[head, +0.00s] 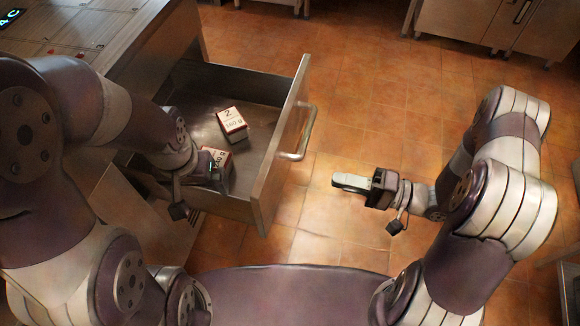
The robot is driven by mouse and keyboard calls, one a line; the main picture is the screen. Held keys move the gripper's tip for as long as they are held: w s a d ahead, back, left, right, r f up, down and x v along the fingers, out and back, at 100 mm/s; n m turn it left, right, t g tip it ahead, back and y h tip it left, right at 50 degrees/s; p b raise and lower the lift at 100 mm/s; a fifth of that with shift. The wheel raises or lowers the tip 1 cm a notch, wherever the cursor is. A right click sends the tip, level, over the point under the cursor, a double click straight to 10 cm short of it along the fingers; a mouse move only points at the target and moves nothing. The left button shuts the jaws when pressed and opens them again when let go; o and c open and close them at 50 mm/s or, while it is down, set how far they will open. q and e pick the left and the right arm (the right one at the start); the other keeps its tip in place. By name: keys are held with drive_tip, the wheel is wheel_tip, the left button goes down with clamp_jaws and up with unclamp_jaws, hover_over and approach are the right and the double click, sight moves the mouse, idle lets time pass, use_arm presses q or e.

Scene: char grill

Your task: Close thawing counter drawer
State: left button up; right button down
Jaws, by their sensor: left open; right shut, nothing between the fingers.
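The thawing counter drawer (267,171) is pulled out from the counter (130,45), with its front panel and bar handle (305,133) facing right. Inside, a white box marked 2 (231,120) lies on the drawer floor. A second white box (221,160) lies nearer to me, partly hidden by my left gripper. My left gripper (212,170) is open and low over the drawer's near side, at the second box; I cannot tell whether it touches it. My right gripper (350,183) is shut and empty, to the right of the drawer front and apart from the handle.
Another drawer or cabinet front with a handle (303,8) shows at the top. Metal cabinets (465,22) stand at the top right. The tiled floor (370,100) right of the drawer is clear.

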sight(276, 165)
drive_tip(key=b+x, duration=0.2)
drive_tip(key=x, duration=1)
drive_tip(key=shift+a, duration=0.2)
use_arm(q)
wheel_tip(276, 165, down, 2)
drive_tip(key=shift+f, duration=0.1)
use_arm(e)
drive_tip(key=shift+w+f, duration=0.1)
drive_tip(key=shift+w, duration=0.05)
